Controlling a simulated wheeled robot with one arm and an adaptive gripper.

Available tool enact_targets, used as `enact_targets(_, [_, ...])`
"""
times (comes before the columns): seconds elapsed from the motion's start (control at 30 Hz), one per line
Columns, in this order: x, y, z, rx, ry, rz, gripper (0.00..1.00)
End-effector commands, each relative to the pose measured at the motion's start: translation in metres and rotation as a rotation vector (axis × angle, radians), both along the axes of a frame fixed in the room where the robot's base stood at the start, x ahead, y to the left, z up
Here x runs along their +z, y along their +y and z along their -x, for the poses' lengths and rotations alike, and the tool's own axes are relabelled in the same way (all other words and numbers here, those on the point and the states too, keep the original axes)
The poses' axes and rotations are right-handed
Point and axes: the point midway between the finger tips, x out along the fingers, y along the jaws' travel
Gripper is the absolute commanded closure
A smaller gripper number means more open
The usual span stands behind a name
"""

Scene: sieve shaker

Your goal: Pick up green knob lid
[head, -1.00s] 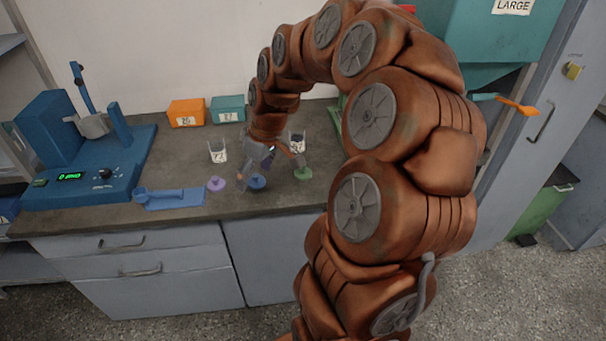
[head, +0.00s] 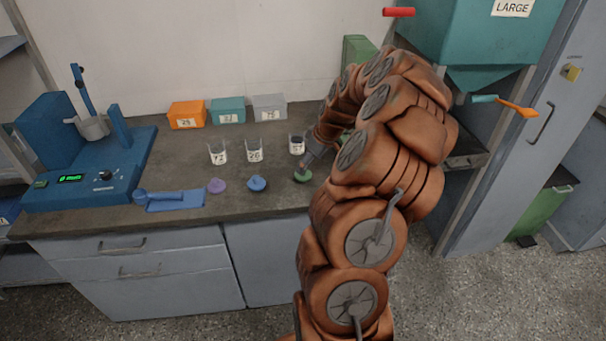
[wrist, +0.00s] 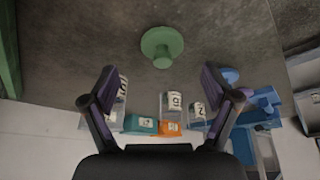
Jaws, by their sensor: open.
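The green knob lid (head: 303,177) lies on the counter, right of the blue knob lid and near the counter's front. In the wrist view the green lid (wrist: 161,45) shows as a disc with a knob, beyond and between my open fingers. My gripper (wrist: 160,100) is open and empty, apart from the lid in that view. In the head view my gripper (head: 306,170) is close to the lid, and its fingers are mostly hidden by my arm.
A purple lid (head: 216,186) and a blue lid (head: 257,184) lie to the left. Labelled glass beakers (head: 254,150) stand behind the lids. Orange, teal and grey bins (head: 268,107) line the wall.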

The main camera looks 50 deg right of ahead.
Motion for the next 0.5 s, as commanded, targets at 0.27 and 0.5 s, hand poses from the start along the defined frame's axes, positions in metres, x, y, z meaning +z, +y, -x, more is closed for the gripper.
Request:
enact_targets(0.27, [-0.017,0.005,-0.011,0.000,0.003,-0.003,0.13])
enact_targets(0.5, [-0.040,0.006,-0.022,-0.001,0.001,0.000,0.13])
